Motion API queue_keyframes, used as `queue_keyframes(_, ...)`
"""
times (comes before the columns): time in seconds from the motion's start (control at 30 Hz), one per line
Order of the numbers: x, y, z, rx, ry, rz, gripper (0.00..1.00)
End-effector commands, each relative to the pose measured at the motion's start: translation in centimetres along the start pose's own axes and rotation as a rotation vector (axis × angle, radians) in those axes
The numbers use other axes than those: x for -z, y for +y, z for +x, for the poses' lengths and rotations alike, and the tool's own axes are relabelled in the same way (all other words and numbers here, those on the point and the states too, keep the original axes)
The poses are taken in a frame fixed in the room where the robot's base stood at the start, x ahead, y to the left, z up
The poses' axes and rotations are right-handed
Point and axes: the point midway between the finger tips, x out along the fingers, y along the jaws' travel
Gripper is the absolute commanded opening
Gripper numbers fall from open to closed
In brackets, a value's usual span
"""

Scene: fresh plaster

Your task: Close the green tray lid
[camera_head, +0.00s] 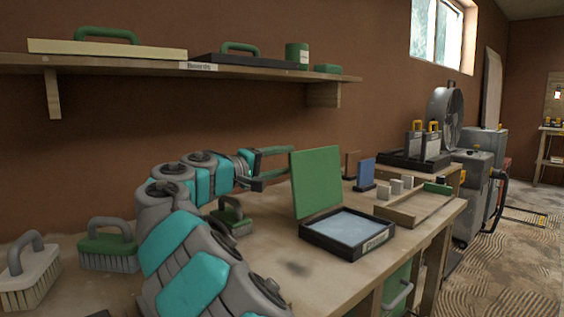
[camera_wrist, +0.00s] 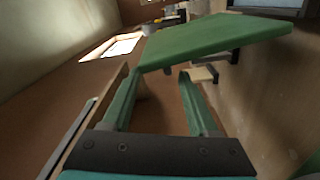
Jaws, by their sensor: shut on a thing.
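The green tray lid (camera_head: 316,183) stands raised, nearly upright, at the back edge of the black tray (camera_head: 330,245). The tray is open on the workbench, with a pale blue-grey surface inside and a label on its front. My gripper (camera_head: 286,162) reaches in from the left at the lid's left edge. In the wrist view the lid (camera_wrist: 212,38) lies across the fingertips of my gripper (camera_wrist: 159,73). The fingers stand some way apart, with the lid at their tips. The exact contact is partly hidden.
A shelf (camera_head: 160,61) runs above. The bench front before the tray is clear.

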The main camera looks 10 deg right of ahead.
Motion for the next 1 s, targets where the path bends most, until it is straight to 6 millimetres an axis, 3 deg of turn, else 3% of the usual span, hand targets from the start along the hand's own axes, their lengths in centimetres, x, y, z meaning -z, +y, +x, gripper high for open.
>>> queue_keyframes(0.23, 0.0, -0.3, -1.4, 0.003, 0.001, -0.001, 0.47)
queue_keyframes(0.63, 0.0, -0.1, -7.3, 0.001, 0.001, -0.001, 0.47)
queue_keyframes(0.93, 0.0, 0.0, -7.9, 0.000, 0.001, 0.000, 0.47)
queue_keyframes(1.0, -0.1, 0.0, -7.9, 0.001, -0.002, 0.001, 0.40)
